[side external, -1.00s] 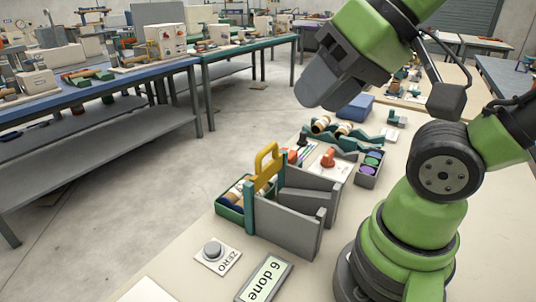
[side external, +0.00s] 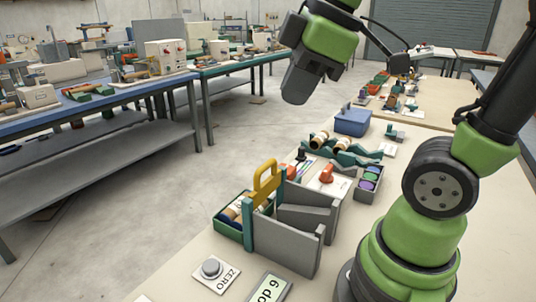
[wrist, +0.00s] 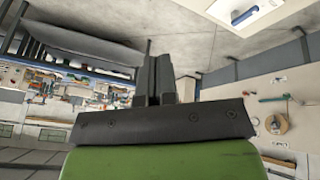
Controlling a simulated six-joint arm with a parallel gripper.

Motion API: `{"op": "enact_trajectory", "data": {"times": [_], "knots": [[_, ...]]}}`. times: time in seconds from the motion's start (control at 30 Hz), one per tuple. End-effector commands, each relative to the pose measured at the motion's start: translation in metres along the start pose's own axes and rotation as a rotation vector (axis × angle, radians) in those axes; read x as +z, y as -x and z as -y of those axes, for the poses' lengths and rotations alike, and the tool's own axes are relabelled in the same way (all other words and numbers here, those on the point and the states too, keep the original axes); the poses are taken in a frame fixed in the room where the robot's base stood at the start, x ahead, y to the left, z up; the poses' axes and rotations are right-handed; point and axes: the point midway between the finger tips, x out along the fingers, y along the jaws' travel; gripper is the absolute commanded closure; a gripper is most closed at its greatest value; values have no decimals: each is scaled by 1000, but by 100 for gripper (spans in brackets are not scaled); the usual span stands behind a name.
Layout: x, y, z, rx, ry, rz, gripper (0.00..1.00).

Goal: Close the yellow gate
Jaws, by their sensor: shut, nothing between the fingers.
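The yellow gate (side external: 265,183) has a looped handle and stands upright between teal posts (side external: 248,222), at the front of a grey-walled channel (side external: 295,232). Its handle rises above the walls; its lower part is hidden, so I cannot tell how far down it sits. My gripper (side external: 293,97) hangs well above and beyond the gate in the side external view, apart from it. In the wrist view my gripper (wrist: 153,80) shows its two dark fingers together with nothing between them. The gate is not visible in the wrist view.
A green tray with rolls (side external: 233,212) adjoins the gate's left. A ZERO button (side external: 212,267) and a display (side external: 264,290) are in front. Behind are a red-orange knob (side external: 327,173), a cup box (side external: 368,182), teal cradles with rolls (side external: 340,147) and a blue box (side external: 352,122).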

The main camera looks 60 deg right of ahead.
Motion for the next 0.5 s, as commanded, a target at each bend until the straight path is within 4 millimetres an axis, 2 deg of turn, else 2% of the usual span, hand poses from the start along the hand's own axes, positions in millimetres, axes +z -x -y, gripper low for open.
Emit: {"op": "enact_trajectory", "data": {"times": [0.1,0.23,0.4,0.5], "knots": [[-5,-8,-23,-33,328,81,100],[-7,-17,-43,-88,639,141,100],[-7,-24,-59,-147,887,175,100],[-6,-27,-62,-162,947,181,100]]}}
